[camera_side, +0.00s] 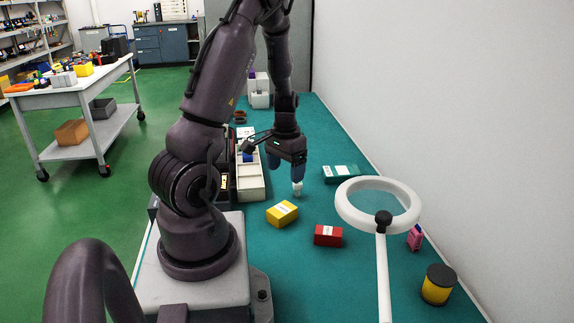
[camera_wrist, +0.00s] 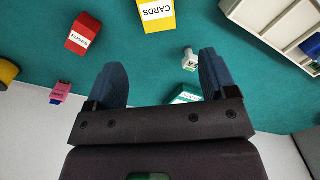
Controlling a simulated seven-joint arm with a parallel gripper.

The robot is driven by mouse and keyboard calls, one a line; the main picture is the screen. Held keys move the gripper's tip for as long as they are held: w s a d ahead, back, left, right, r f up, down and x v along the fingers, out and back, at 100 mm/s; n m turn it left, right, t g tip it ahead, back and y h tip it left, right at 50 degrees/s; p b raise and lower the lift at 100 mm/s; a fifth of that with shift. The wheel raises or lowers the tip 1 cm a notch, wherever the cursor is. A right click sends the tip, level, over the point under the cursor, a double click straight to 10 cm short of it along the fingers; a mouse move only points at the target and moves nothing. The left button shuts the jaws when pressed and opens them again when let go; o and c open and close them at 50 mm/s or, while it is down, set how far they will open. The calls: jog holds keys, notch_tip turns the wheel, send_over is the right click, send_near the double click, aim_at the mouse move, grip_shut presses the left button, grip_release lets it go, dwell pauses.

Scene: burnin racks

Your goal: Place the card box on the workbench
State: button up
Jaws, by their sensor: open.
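The card box is yellow with a white label reading CARDS in the wrist view (camera_wrist: 157,14), where the top edge cuts it off. In the side view the card box (camera_side: 282,214) sits on the teal workbench top (camera_side: 290,270), left of a red box. My gripper (camera_side: 287,170) points down above the bench, beyond the card box and apart from it. In the wrist view my gripper's blue fingers (camera_wrist: 163,68) are spread wide with nothing held between them.
A red box (camera_side: 328,235), a small white bottle (camera_side: 297,189) and a green-and-white box (camera_side: 340,173) are nearby. A white compartment tray (camera_side: 250,182) lies left. A ring magnifier (camera_side: 411,215), pink item (camera_side: 415,238) and yellow-black roll (camera_side: 438,285) stand right. Bare bench shows in front.

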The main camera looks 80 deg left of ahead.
jog(key=w+d+r+m+t, duration=0.3)
jog(key=w+d+r, duration=0.4)
jog(key=d+r, duration=0.6)
jog(key=s+d+r+m+t, duration=0.1)
jog(key=s+d+r+m, duration=0.1)
jog(key=d+r, duration=0.2)
jog(key=s+d+r+m+t, duration=0.1)
jog(key=s+d+r, duration=0.2)
jog(key=d, duration=0.8)
jog(key=shift+s+r+m, duration=0.2)
jog(key=shift+r+m, duration=0.2)
jog(key=shift+r, duration=0.5)
jog(key=shift+o, duration=0.5)
jog(key=shift+s+d+r+t, duration=0.1)
jog(key=shift+s+d+t, duration=0.1)
jog(key=shift+s+t, duration=0.1)
